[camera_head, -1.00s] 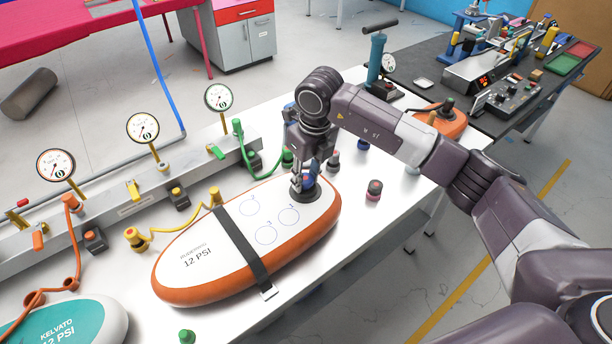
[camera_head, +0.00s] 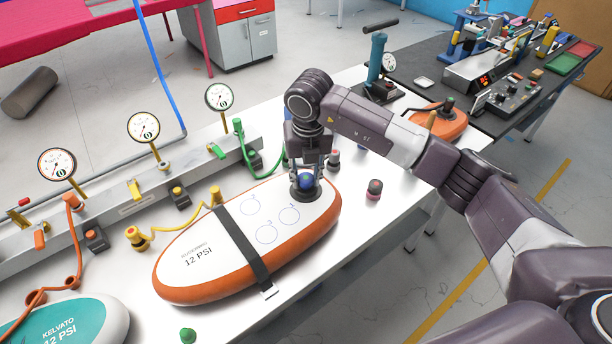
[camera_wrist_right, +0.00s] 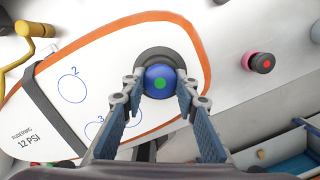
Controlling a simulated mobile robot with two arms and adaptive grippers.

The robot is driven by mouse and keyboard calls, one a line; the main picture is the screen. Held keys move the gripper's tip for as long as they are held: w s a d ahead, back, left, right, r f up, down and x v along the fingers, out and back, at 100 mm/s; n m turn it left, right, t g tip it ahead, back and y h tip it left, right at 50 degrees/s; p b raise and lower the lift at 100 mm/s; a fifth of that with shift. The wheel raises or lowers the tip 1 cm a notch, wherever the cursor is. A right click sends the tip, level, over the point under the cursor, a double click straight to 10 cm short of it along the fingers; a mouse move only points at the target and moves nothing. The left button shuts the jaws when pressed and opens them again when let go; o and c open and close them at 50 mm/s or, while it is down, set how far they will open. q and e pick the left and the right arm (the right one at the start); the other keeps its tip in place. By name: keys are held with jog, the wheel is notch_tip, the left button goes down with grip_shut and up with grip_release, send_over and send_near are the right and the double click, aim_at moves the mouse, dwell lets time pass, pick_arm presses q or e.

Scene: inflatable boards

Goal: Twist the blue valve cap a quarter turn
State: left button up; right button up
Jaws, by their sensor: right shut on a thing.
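The blue valve cap (camera_head: 305,181) sits in a dark round valve seat (camera_head: 305,194) at the far right end of the white and orange 12 PSI board (camera_head: 200,262). It has a green dot on top, seen in the right wrist view (camera_wrist_right: 160,83). My right gripper (camera_head: 306,178) points down over the cap, with one finger on each side. In the right wrist view its fingertips (camera_wrist_right: 159,82) are closed against the cap's sides. My left gripper is not in view.
A dark strap (camera_head: 243,246) crosses the board. Gauges and a hose manifold (camera_head: 130,210) line the back left. A dark cap with a red top (camera_head: 374,189) stands right of the board. A teal board (camera_head: 60,330) lies at the lower left.

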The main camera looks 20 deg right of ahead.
jog(key=o, duration=1.2)
jog(key=shift+c, duration=0.2)
